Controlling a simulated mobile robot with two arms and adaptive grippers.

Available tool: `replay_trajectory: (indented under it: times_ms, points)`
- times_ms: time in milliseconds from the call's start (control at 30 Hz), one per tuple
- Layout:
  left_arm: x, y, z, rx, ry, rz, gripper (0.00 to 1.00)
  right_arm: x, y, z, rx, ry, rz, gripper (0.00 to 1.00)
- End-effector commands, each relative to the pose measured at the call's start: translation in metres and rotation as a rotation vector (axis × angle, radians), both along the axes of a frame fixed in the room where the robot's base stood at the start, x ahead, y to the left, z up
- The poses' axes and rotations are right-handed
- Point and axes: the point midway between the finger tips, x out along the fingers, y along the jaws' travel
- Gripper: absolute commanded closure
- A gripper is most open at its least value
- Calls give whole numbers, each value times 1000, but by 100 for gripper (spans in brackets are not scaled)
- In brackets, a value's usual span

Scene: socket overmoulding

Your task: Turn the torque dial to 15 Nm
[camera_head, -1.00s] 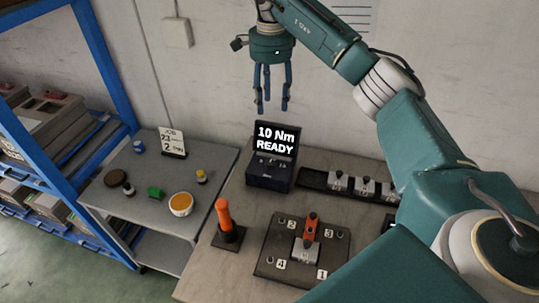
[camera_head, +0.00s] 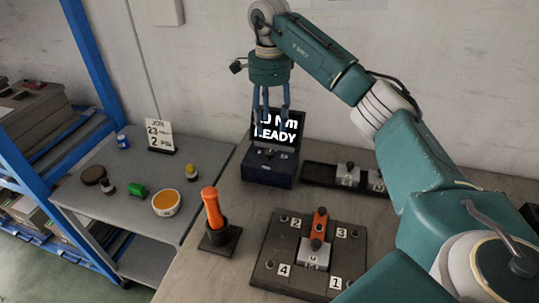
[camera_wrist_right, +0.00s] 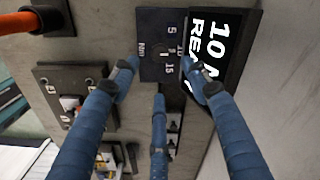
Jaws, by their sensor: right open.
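The torque controller (camera_head: 270,169) is a dark box with a raised screen (camera_head: 289,124), which is partly hidden by my fingers in the head view. In the right wrist view the screen (camera_wrist_right: 213,45) shows a cut-off "10" and "READY". The dial (camera_wrist_right: 160,54) sits on the box's top panel among marks 5, 10, 15 and Nm; its exact pointing is hard to tell. My right gripper (camera_head: 272,124) points down above the box, open and empty. In the right wrist view its spread fingers (camera_wrist_right: 159,78) frame the dial area; contact cannot be told. My left gripper is not in view.
An orange-handled tool (camera_head: 212,207) stands in a holder left of the fixture plate (camera_head: 262,262), which carries numbered labels. A dark tray (camera_head: 320,176) with metal parts lies right of the controller. The side table (camera_head: 125,170) holds small items. The wall is close behind.

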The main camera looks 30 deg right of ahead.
Motion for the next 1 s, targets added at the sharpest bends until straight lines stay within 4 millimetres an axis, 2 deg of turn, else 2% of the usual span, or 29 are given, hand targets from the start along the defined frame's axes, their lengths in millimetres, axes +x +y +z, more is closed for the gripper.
replay_trajectory:
  times_ms: [400, 533, 700, 967, 1000]
  points:
    - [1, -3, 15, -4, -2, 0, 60, -2, 0, -72, 0, 4, 0, 54]
    - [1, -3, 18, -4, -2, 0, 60, -1, 0, -89, 0, 3, -1, 54]
    - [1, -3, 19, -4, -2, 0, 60, -1, 0, -99, 0, 1, -1, 54]
    - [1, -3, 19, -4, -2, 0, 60, -1, 0, -101, 0, 0, 0, 54]
    - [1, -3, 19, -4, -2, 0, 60, -1, 0, -101, 0, 0, 0, 60]
